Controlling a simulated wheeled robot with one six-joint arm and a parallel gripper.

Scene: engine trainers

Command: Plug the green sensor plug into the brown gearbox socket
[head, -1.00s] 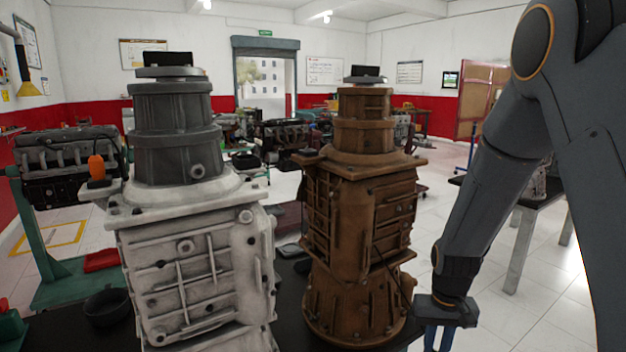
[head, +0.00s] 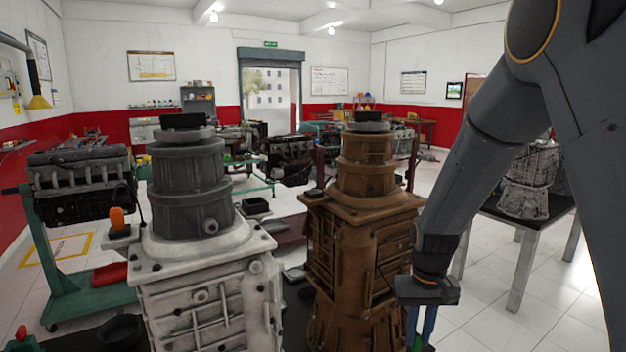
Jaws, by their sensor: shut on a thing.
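The brown gearbox (head: 365,232) stands upright right of centre on a dark bench. A small black block (head: 313,193) sits at the left corner of its upper flange and looks like a socket; its opening cannot be made out. My gripper (head: 422,336) points down in front of the brown gearbox's lower right side, with blue fingers cut off by the bottom edge. It is shut on a green thing, the green sensor plug (head: 416,342), of which only a sliver shows. Whether the gripper touches the gearbox cannot be told.
A white and grey gearbox (head: 205,290) stands left of the brown one, with an orange plug (head: 117,218) on a black block at its left corner. A black bowl (head: 120,331) lies at lower left. A table (head: 520,235) with another gearbox stands at right.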

